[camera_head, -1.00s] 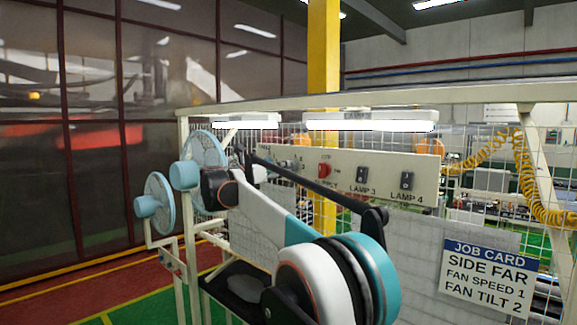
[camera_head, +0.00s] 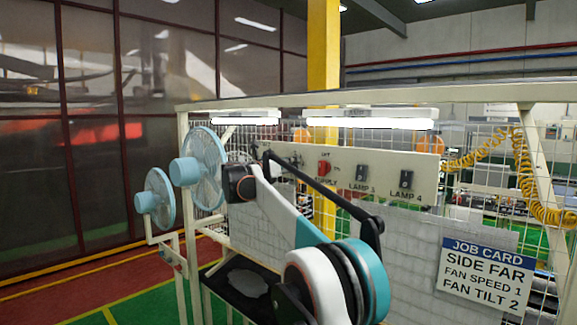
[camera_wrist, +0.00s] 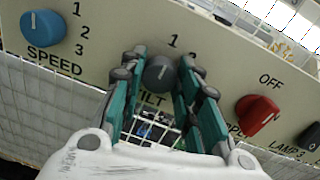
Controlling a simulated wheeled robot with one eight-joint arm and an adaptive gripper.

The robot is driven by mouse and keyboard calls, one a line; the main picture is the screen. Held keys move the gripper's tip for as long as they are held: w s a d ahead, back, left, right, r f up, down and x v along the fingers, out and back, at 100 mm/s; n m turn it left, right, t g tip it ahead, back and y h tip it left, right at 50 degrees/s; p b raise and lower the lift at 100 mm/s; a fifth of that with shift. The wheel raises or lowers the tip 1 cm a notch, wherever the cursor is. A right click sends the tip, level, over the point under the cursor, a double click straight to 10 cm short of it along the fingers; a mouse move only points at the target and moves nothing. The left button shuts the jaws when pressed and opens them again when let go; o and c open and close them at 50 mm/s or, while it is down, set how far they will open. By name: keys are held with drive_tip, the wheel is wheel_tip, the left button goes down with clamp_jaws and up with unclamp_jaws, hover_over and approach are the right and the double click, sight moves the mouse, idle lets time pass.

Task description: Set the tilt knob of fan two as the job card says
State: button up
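The grey tilt knob (camera_wrist: 159,73) sits on the cream panel in the wrist view, above a partly covered TILT label. Its pale mark points roughly up. A "1" shows above it; the number at its upper right is partly hidden by a finger. My gripper (camera_wrist: 161,62) is open, its teal fingers on either side of the knob; I cannot tell whether they touch it. The job card (camera_head: 485,274) reads side far, fan speed 1, fan tilt 2. Two blue fans, one larger (camera_head: 207,165) and one smaller (camera_head: 160,197), stand at the rack's left. My arm hides the knob in the head view.
A blue speed knob (camera_wrist: 43,32) is left of the tilt knob. A red supply switch (camera_wrist: 257,117) set near OFF is to the right, with lamp switches (camera_head: 362,171) beyond. Wire mesh lies below the panel. A black tray (camera_head: 240,285) is low behind my arm.

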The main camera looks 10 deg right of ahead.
drive_tip(key=shift+m, duration=0.3)
drive_tip(key=shift+m+h+p, duration=0.4)
drive_tip(key=shift+m+p, duration=0.3)
drive_tip(key=shift+m, duration=3.5)
drive_tip(key=o, duration=1.1)
